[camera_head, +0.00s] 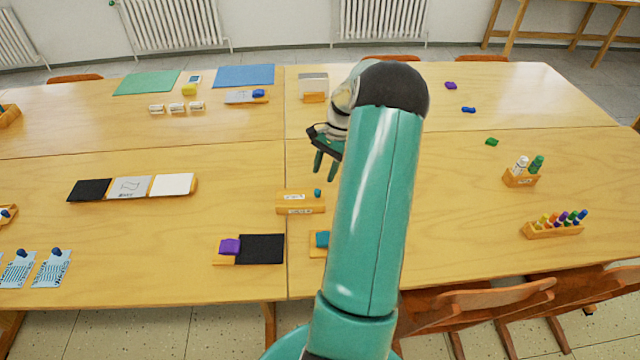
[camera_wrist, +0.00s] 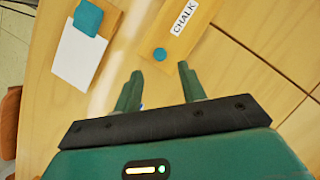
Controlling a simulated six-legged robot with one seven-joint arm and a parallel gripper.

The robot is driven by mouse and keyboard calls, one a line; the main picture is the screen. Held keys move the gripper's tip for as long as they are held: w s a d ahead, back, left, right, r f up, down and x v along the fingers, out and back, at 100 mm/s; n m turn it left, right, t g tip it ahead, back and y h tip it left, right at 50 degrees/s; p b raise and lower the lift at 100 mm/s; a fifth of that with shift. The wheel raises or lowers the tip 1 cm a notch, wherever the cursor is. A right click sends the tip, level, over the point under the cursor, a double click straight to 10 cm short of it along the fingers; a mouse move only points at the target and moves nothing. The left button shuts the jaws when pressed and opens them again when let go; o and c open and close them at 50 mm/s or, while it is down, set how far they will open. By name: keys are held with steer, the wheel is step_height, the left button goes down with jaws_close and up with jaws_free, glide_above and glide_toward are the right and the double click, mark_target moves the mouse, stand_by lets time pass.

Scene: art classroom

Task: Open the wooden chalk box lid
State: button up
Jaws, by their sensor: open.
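The wooden chalk box (camera_head: 300,203) stands near the middle seam of the table in the head view, with its lid on. In the wrist view the lid (camera_wrist: 192,30) shows a white CHALK label and a round teal knob (camera_wrist: 160,54) near one end. The knob also shows in the head view (camera_head: 317,192). My gripper (camera_head: 326,166) is open and empty, above the table and behind the box in the head view. In the wrist view its two fingers (camera_wrist: 158,82) point toward the knob, apart from it.
A holder with a teal block (camera_wrist: 88,18) and white card (camera_wrist: 78,60) lies beside the box. A purple block (camera_head: 230,246) and black panel (camera_head: 262,248) lie in front of it. A marker rack (camera_head: 553,230) stands right.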

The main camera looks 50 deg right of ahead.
mark_target(317, 190)
steer(key=x, duration=0.5)
steer(key=shift+a+f, duration=0.1)
steer(key=shift+f, duration=0.05)
steer(key=shift+c, duration=0.2)
steer(key=shift+w, duration=0.1)
jaws_close()
